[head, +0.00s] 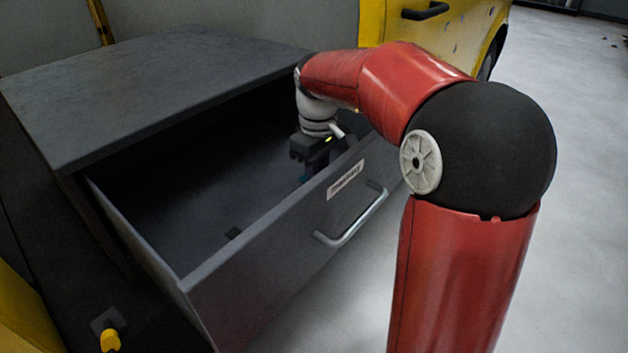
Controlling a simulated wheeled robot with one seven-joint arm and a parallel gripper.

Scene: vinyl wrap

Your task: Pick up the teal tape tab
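My gripper (306,172) reaches down into the open drawer, near its right end and close to the inside of the front panel. A tiny patch of teal, likely the teal tape tab (304,179), shows right at the fingertips. Most of it is hidden by the gripper and the dark shade. I cannot tell whether the fingers are open or shut, or whether they touch the tab.
The grey drawer (250,262) stands pulled out of a dark cabinet (150,85), with a bar handle (352,222) and a label (346,180) on its front. A small dark piece (233,233) lies inside. A yellow vehicle (470,40) stands behind.

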